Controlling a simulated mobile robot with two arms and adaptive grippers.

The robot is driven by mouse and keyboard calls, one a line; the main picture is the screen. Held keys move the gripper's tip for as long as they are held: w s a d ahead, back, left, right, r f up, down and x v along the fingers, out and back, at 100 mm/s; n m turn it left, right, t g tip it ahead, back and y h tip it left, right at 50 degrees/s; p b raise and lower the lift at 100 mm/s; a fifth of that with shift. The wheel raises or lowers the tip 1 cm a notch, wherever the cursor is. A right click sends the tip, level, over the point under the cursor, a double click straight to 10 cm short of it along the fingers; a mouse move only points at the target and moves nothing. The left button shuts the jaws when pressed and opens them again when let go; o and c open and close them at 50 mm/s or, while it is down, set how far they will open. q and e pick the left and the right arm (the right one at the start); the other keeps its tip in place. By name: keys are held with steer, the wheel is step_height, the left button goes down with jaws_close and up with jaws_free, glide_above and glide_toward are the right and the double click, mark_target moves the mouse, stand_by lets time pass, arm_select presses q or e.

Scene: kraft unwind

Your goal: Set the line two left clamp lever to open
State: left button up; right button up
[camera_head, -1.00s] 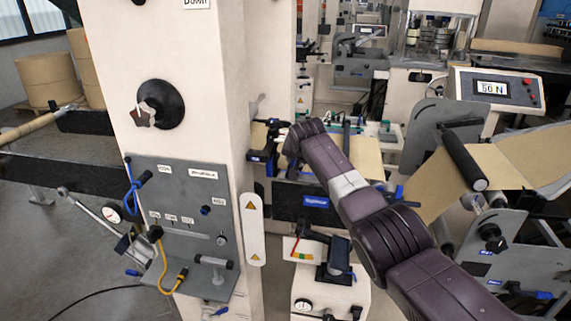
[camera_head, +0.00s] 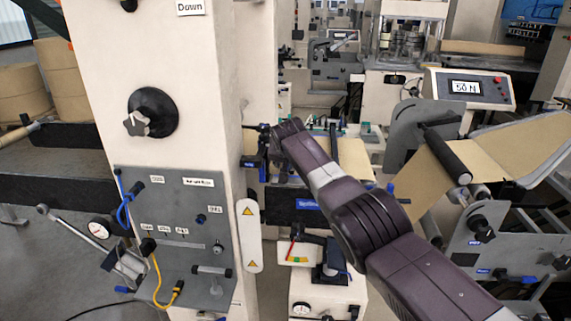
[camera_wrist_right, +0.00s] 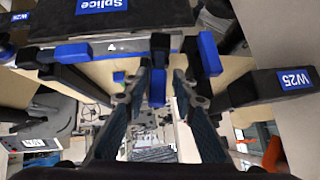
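In the right wrist view, a small blue lever (camera_wrist_right: 158,88) stands upright on a dark clamp part, between the fingertips of my right gripper (camera_wrist_right: 161,84). The fingers are apart, with space visible beside the lever; I cannot tell if either touches it. Other blue levers show at the left (camera_wrist_right: 74,52) and right (camera_wrist_right: 208,53) of a clamp bar (camera_wrist_right: 125,45). No line number is readable. In the head view, my right arm reaches from the lower right to the clamp area (camera_head: 257,160) beside the cream column; its wrist hides the fingers. My left gripper is not in view.
The cream column (camera_head: 165,65) with a grey control panel (camera_head: 190,240) stands close to the left of my right arm. Dark bars, one labelled W25 (camera_wrist_right: 270,87), flank the gripper. A Splice panel (camera_wrist_right: 110,12) lies beyond. A tension display (camera_head: 468,88) stands right.

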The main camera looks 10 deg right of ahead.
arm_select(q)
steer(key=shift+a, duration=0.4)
arm_select(e)
steer(key=shift+o, duration=0.4)
steer(key=shift+r, duration=0.1)
steer(key=shift+r, duration=0.15)
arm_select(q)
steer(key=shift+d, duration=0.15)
arm_select(e)
steer(key=v, duration=1.1)
steer(key=shift+s, duration=0.3)
steer(key=shift+a, duration=0.1)
